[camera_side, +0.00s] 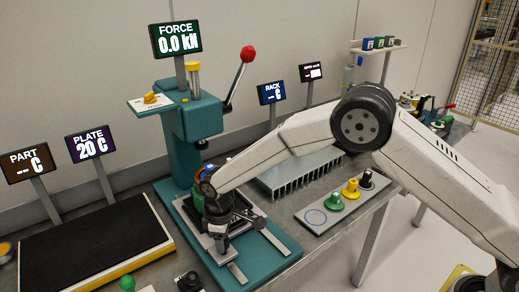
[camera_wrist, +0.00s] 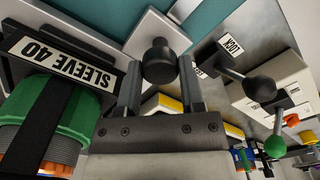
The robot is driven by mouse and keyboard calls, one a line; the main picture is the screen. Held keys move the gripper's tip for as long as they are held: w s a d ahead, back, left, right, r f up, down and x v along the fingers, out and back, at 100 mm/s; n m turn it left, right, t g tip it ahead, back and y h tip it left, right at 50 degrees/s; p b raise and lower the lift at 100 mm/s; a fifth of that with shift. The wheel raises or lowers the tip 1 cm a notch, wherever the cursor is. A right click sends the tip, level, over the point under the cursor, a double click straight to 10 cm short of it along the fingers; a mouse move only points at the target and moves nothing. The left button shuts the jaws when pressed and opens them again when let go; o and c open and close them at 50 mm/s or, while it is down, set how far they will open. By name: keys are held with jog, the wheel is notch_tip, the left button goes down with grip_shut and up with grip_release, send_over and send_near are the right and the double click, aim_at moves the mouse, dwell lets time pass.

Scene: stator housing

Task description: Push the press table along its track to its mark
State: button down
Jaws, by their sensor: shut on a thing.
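The press table, a light grey plate (camera_side: 258,222), sits on the teal base of the press between two pale track strips (camera_side: 276,243). In the wrist view its plate (camera_wrist: 150,28) carries a black knob (camera_wrist: 159,58). My gripper (camera_side: 217,240) is low at the table's front; in the wrist view its two fingers (camera_wrist: 160,72) stand on either side of the knob, shut on it. A green ring-shaped part with copper below (camera_wrist: 62,115) and a "SLEEVE 40" label (camera_wrist: 68,62) are at the left. My arm hides much of the table in the side view. I cannot make out the mark.
The teal press column (camera_side: 190,130) with a red-knobbed lever (camera_side: 247,54) rises behind. A black pad (camera_side: 95,245) lies left, a finned rack (camera_side: 300,170) right. A panel with colored knobs (camera_side: 340,205) is front right. A "LOCK" lever (camera_wrist: 258,88) is near the fingers.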

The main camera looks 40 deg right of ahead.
jog(key=shift+w, duration=0.1)
jog(key=shift+w, duration=2.2)
jog(key=shift+c, duration=1.1)
grip_release()
notch_tip(320, 180, up, 8)
jog(key=shift+f, duration=0.1)
